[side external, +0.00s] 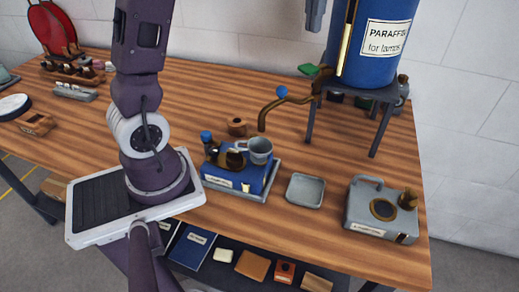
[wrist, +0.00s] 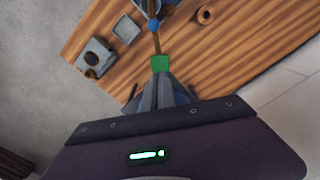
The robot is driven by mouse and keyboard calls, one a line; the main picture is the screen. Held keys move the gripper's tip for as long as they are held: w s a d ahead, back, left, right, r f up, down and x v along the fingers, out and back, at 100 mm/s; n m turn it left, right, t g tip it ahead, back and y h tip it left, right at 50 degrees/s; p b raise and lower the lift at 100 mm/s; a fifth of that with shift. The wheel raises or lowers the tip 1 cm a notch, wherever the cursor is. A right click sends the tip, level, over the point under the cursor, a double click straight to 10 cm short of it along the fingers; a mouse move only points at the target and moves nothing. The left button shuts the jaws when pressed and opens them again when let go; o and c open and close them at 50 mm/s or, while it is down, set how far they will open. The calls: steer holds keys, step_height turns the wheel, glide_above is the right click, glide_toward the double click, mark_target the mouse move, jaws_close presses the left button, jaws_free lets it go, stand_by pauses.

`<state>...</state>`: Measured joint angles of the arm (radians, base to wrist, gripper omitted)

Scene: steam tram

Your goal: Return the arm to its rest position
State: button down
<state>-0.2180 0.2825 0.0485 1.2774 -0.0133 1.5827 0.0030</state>
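My gripper (side external: 315,27) hangs at the top of the side external view, just left of the blue paraffin drum (side external: 378,62) and above the tap's green lever (side external: 316,71). Its grey fingers point down and look closed together, with nothing seen between them. In the wrist view my gripper (wrist: 161,80) sits right by the green lever (wrist: 160,63) in the picture; in the side external view a clear gap separates them. The upper part of my gripper is cut off by the frame edge.
The drum stands on a dark stand (side external: 345,103); its brass tap (side external: 283,101) has a blue knob. Below are a blue lamp (side external: 224,180) with a grey mug (side external: 257,150), an empty square dish (side external: 305,190) and a grey lamp (side external: 378,212).

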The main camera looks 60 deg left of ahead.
steer(key=s+d+m+t, duration=0.25)
steer(key=s+d, duration=0.35)
steer(key=s, duration=0.5)
steer(key=s+d+f+t, duration=0.3)
steer(key=s+f, duration=0.4)
steer(key=s, duration=0.3)
steer(key=shift+s+d, duration=0.15)
steer(key=shift+s, duration=0.15)
steer(key=c, duration=2.1)
jaws_free()
steer(key=shift+m, duration=0.25)
